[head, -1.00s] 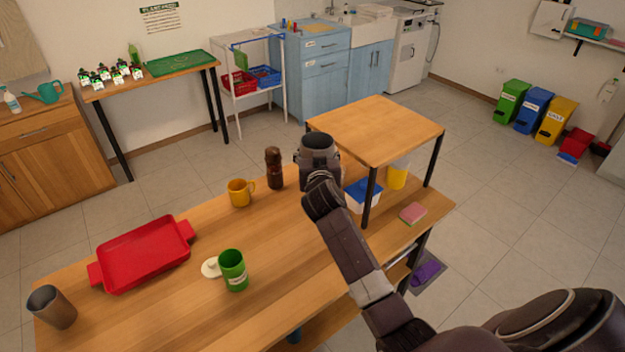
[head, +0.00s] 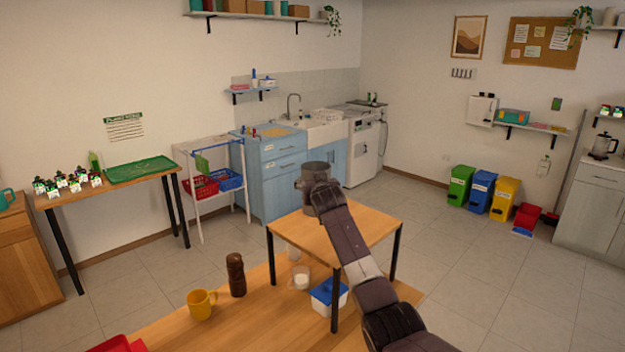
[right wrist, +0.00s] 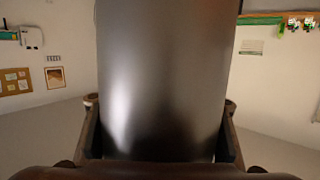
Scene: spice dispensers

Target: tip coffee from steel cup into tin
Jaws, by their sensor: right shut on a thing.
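My right gripper (head: 315,188) is raised over the far side of the small raised wooden table in the head view. It is shut on a smooth grey steel cup (right wrist: 160,75), which fills the middle of the right wrist view with a finger on each side. The background in that view is upside down, so the wrist is rolled over. No tin is clearly identifiable in the current views. My left gripper is not in view.
The small raised table (head: 365,222) stands on the long wooden table (head: 190,335). A yellow mug (head: 200,305), a brown grinder (head: 236,275), a clear jar (head: 301,279) and a blue-lidded box (head: 328,294) stand nearby. A red tray's edge (head: 115,344) shows at lower left.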

